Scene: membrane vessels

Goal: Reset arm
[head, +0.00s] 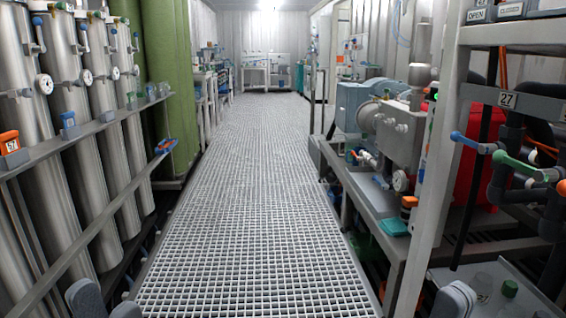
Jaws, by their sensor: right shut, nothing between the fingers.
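Two rounded grey fingers of my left gripper (104,303) show at the bottom left edge, spread apart with nothing seen between them. My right gripper (456,300) shows at the bottom right as pale rounded parts close together, shut and empty. Both are low in the picture and largely cut off by its lower edge. My arms are mostly out of view.
A grated walkway (245,200) runs clear down the middle. Tall steel membrane vessels (75,150) with a grey rail (85,130) line the left. A white frame post (432,160), pipes with valves (510,165) and a pump bench (375,205) stand right.

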